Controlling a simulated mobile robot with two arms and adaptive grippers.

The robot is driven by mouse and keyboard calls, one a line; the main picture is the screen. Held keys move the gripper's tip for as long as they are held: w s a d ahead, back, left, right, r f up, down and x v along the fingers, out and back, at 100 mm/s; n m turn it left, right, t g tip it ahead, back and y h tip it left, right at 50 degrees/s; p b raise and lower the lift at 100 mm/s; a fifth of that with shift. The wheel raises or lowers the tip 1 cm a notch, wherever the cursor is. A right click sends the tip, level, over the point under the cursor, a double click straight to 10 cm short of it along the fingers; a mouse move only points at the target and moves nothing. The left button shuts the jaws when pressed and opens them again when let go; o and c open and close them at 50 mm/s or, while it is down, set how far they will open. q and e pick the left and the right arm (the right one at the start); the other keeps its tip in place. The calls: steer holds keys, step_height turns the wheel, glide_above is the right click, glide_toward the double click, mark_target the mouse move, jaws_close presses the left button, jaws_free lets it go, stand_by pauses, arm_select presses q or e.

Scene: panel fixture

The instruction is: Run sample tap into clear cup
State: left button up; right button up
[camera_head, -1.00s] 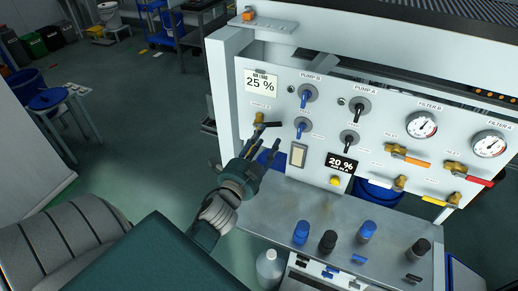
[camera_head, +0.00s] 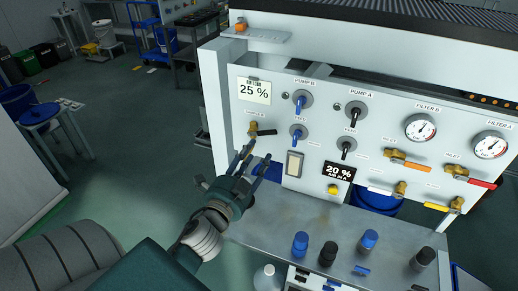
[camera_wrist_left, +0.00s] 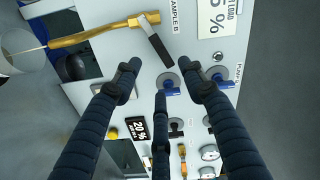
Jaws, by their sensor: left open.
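The sample tap (camera_head: 253,128), labelled SAMPLE B, is a brass valve with a black handle at the panel's left side. In the left wrist view the brass body (camera_wrist_left: 96,33) runs left to its spout, and the black handle (camera_wrist_left: 155,46) lies just past my fingertips. My left gripper (camera_head: 258,157) is open and empty below the tap, apart from the handle; it also shows in the left wrist view (camera_wrist_left: 160,78). A greyish translucent round shape, likely the clear cup (camera_wrist_left: 17,55), is below the spout. A thin pale line joins them; I cannot tell whether it is liquid.
Blue pump knobs (camera_head: 301,101) and a switch plate (camera_head: 294,164) sit right of the tap. A metal shelf (camera_head: 275,220) below holds blue and black capped containers (camera_head: 300,245).

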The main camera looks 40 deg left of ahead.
mark_target(267, 135)
arm_select(q)
steer(key=p+x, duration=0.1)
steer(key=x, duration=0.6)
steer(key=p+x, duration=0.1)
steer(key=x, duration=0.2)
steer(key=shift+w+a+p, duration=0.1)
steer(key=shift+a+p, duration=0.25)
steer(key=shift+w, duration=0.4)
arm_select(e)
steer(key=shift+a+r, duration=0.1)
steer(key=shift+r, duration=0.65)
arm_select(q)
steer(key=shift+f, duration=0.1)
jaws_close()
